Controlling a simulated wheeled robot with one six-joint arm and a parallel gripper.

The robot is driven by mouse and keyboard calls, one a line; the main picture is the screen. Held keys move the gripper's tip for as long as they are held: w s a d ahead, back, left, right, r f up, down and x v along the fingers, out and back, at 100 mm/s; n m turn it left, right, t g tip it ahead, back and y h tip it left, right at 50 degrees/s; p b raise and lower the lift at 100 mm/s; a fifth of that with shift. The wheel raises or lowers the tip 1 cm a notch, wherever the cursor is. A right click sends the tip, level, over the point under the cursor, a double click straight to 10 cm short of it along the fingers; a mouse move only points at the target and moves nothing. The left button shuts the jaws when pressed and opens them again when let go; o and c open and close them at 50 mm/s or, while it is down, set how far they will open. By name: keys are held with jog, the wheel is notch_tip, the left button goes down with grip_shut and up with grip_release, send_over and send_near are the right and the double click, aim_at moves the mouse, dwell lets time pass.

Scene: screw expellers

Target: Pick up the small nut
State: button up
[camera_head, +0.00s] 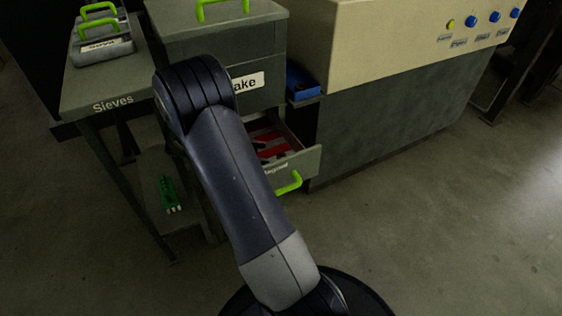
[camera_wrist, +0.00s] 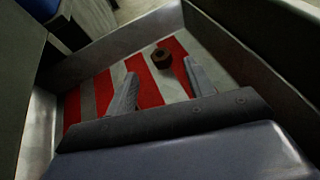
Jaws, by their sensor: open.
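A small dark brown nut (camera_wrist: 162,58) lies on the red and white striped floor of an open drawer (camera_wrist: 118,45). In the wrist view it is just beyond my fingertips, a little right of the middle between them. My gripper (camera_wrist: 158,80) is open and empty, its two grey fingers apart, pointing into the drawer. In the head view the drawer (camera_head: 306,160) is pulled out, with a green handle; my arm hides part of it. My gripper and the nut cannot be made out there.
The drawer's walls stand close around my gripper. A cabinet (camera_head: 262,50) rises above the drawer. A blue bin (camera_head: 302,82) is beside it at the right, by a large beige machine (camera_head: 400,35). A sieve table (camera_head: 75,95) stands left. The floor at right is clear.

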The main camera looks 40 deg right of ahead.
aim_at(280, 155)
jog(key=b+x, duration=0.2)
jog(key=x, duration=0.3)
jog(key=shift+f, duration=0.15)
jog(key=shift+s+d+f, duration=0.1)
jog(key=shift+s+d, duration=0.2)
jog(key=shift+d, duration=0.25)
jog(key=shift+c, duration=0.3)
jog(key=c, duration=0.9)
